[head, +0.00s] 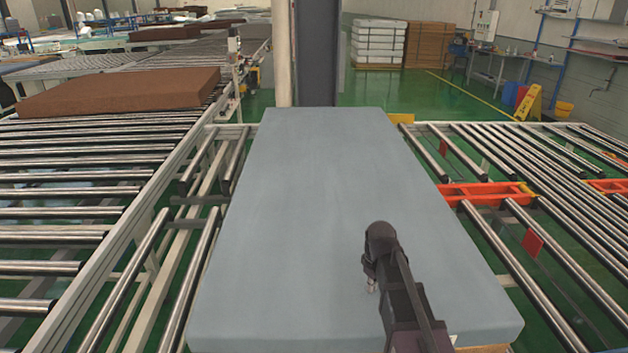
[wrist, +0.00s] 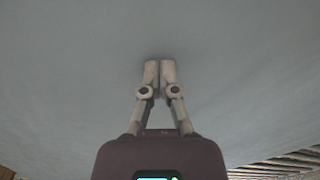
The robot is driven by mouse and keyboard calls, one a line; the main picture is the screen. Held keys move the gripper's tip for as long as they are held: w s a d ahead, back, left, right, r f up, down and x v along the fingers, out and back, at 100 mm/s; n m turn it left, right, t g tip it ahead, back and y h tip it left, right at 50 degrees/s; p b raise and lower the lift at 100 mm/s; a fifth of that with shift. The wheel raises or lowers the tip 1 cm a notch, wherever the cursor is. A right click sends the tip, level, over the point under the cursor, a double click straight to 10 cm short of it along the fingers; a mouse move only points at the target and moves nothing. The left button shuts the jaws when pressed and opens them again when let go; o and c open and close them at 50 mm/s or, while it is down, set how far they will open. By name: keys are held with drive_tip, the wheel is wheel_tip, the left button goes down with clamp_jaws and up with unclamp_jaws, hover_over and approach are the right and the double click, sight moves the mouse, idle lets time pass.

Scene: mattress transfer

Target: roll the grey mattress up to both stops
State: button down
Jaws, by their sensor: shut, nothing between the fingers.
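The grey mattress (head: 310,200) is a long flat slab lying on the rollers in the middle of the head view. Its far end is close to a dark column, and its near end is at the bottom of the view. My gripper (head: 371,287) points down over the near right part of the mattress. In the wrist view the fingers of my gripper (wrist: 160,72) are together, with nothing between them, and the mattress (wrist: 70,70) fills most of the picture. I cannot tell whether the fingertips touch its surface. I cannot make out the two stops.
A dark column (head: 316,50) stands just beyond the mattress's far end. Orange brackets (head: 487,193) sit among the bare rollers at right. A brown mattress (head: 120,92) lies on the left conveyor. Bare rollers (head: 80,177) fill the left side.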

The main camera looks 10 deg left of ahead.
drive_tip(key=shift+s+d+f, duration=0.1)
drive_tip(key=shift+d, duration=0.35)
drive_tip(key=shift+s+d+f, duration=0.1)
drive_tip(key=shift+d, duration=0.3)
drive_tip(key=shift+s, duration=0.1)
drive_tip(key=shift+w+d, duration=0.25)
drive_tip(key=shift+d, duration=0.85)
drive_tip(key=shift+w+d+r, duration=0.1)
drive_tip(key=shift+w+d, duration=0.15)
drive_tip(key=shift+d, duration=0.35)
drive_tip(key=shift+w+d+r, duration=0.1)
drive_tip(key=shift+w+d, duration=0.15)
drive_tip(key=shift+d, duration=0.35)
drive_tip(key=shift+w, duration=0.1)
drive_tip(key=shift+w+d, duration=0.1)
drive_tip(key=shift+w, duration=0.05)
